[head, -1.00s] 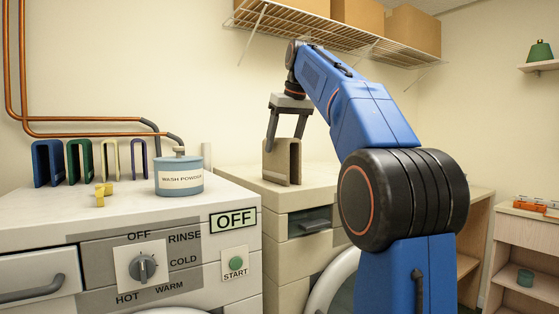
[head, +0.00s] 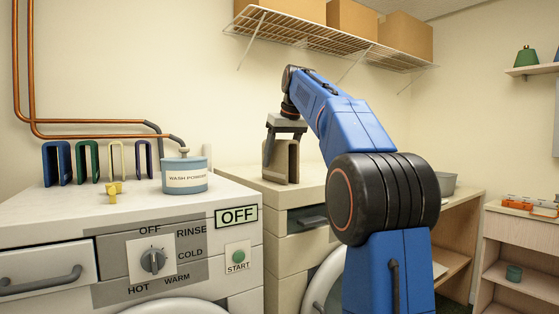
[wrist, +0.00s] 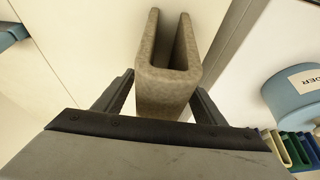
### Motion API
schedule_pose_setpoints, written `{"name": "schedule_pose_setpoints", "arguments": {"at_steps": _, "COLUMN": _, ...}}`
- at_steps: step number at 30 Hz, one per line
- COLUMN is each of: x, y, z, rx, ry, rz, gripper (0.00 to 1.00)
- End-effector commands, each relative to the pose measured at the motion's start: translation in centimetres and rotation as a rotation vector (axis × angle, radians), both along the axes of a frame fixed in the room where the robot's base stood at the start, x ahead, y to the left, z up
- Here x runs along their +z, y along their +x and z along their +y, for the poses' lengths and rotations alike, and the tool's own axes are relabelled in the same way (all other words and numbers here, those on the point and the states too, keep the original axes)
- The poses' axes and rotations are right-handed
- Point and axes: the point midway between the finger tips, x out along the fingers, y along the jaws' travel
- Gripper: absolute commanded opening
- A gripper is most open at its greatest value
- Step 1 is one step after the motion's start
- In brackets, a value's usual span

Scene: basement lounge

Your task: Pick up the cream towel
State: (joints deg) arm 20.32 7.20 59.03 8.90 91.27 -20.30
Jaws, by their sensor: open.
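A cream folded piece (head: 115,158), the one cream towel-like thing I see, stands upright at the back of the left washer, in a row with blue and green ones. My gripper (head: 283,152) is away from it, over the right-hand machine. There it is open, pointing down, with its fingers on either side of a taupe, U-shaped folded piece (head: 281,172) standing on the machine top. In the wrist view the taupe piece (wrist: 163,88) sits between my fingers (wrist: 160,90), close to both; whether they touch it I cannot tell.
A blue wash powder tub (head: 185,176) and a small yellow object (head: 114,192) stand on the left washer (head: 60,212). A wire shelf (head: 330,42) with boxes hangs above the arm. A grey bowl (head: 446,183) stands to the right, behind my arm.

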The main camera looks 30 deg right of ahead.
Motion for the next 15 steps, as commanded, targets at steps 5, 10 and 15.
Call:
{"name": "schedule_pose_setpoints", "arguments": {"at_steps": 5, "x": -0.19, "y": -0.03, "z": 0.01, "rx": 0.000, "ry": 0.000, "rz": 0.000, "gripper": 0.64}}
{"name": "schedule_pose_setpoints", "arguments": {"at_steps": 10, "x": -0.25, "y": -0.02, "z": 0.01, "rx": 0.000, "ry": 0.000, "rz": 0.000, "gripper": 0.64}}
{"name": "schedule_pose_setpoints", "arguments": {"at_steps": 15, "x": -0.25, "y": -0.02, "z": 0.01, "rx": 0.000, "ry": 0.000, "rz": 0.000, "gripper": 0.57}}
